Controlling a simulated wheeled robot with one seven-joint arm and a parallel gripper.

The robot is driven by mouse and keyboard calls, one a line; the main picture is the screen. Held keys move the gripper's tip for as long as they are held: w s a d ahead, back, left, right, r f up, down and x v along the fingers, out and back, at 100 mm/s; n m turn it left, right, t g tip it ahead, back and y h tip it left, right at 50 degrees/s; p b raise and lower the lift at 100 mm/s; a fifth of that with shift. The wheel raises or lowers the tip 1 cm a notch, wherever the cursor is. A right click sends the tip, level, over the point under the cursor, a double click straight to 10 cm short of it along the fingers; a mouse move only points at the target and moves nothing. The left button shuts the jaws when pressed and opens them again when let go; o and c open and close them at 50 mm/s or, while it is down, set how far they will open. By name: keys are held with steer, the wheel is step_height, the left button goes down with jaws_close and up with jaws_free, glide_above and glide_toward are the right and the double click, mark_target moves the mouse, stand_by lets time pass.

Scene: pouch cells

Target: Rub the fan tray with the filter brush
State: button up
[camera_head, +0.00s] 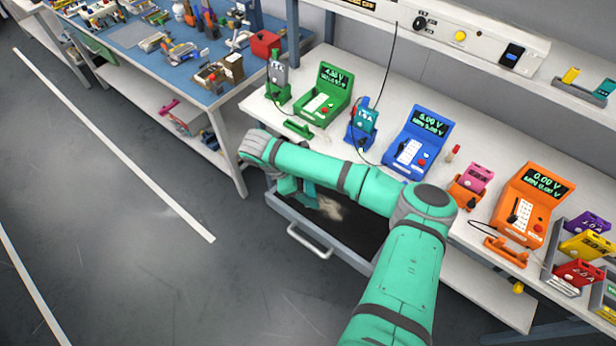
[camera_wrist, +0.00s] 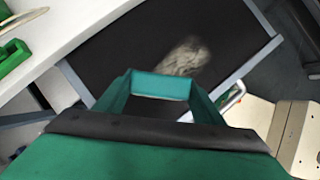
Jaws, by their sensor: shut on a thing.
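The fan tray (camera_head: 350,243) is a dark, grey-rimmed drawer pulled out under the white bench. A pale dusty patch (camera_head: 330,208) lies on its black floor. In the wrist view the tray (camera_wrist: 115,50) spreads ahead of my gripper (camera_wrist: 160,98), with the dusty patch (camera_wrist: 186,57) just beyond the fingertips. My gripper is over the left part of the tray in the head view, mostly hidden by my arm. It is shut on a teal piece (camera_wrist: 160,84) spanning its fingers, seemingly the filter brush. Bristles are hidden, and I cannot tell whether it touches the tray.
The white bench (camera_head: 250,103) stands above the tray, holding a green meter (camera_head: 325,95), a blue meter (camera_head: 420,142) and an orange meter (camera_head: 532,203). A silver handle (camera_head: 310,242) is on the tray's front. Open floor (camera_head: 180,280) lies to the left.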

step_height(320, 180, up, 2)
steer(key=shift+s+d+r, duration=0.1)
steer(key=shift+d, duration=0.05)
steer(key=shift+r, duration=2.3)
